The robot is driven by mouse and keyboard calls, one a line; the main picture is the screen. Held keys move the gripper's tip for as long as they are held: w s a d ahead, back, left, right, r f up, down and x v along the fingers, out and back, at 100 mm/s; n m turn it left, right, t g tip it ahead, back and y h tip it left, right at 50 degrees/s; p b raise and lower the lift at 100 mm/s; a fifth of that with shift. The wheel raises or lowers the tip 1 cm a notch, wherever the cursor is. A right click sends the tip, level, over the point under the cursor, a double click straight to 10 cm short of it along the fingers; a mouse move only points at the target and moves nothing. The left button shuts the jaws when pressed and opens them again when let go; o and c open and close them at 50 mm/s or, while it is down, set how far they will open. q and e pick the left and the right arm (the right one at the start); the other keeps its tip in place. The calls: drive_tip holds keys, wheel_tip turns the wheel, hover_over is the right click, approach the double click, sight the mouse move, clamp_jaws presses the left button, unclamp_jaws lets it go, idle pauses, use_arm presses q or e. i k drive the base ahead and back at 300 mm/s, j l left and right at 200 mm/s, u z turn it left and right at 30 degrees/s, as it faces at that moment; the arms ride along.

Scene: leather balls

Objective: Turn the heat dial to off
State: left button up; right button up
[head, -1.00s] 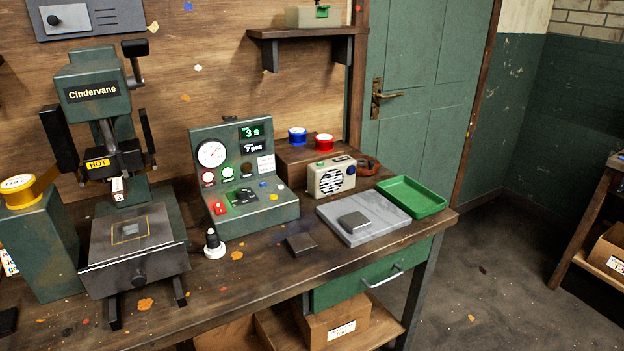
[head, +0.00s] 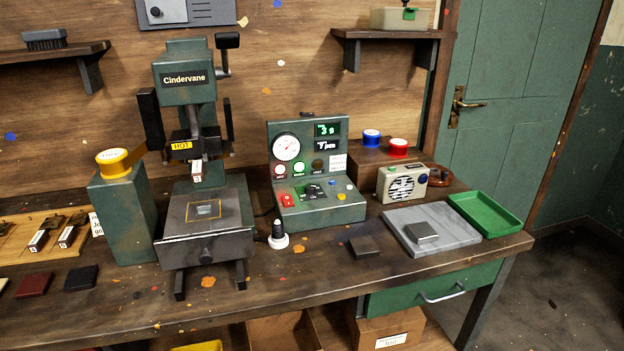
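The green control console (head: 312,212) stands on the bench right of the Cindervane press (head: 200,130), which bears a yellow HOT label. The console has a round white gauge (head: 286,147), a lit display reading 3 s, indicator lamps, a red switch (head: 288,200) and small buttons. Another dark knob shows on the grey wall panel (head: 187,12). No dial is legibly marked heat, so I cannot tell which it is or its setting. Neither of my grippers is in view.
A dark block (head: 365,246) lies on the bench right of the knob. A grey slab (head: 440,236), green tray (head: 485,213) and radio (head: 402,182) stand at right. Stamps on a wooden board (head: 40,245) and leather pieces lie at left.

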sight(309, 188)
drive_tip(key=i+l, duration=0.2)
drive_tip(key=l, duration=0.15)
drive_tip(key=i+l, duration=0.15)
drive_tip(key=l, duration=0.2)
drive_tip(key=i+l, duration=0.2)
drive_tip(key=l, duration=0.15)
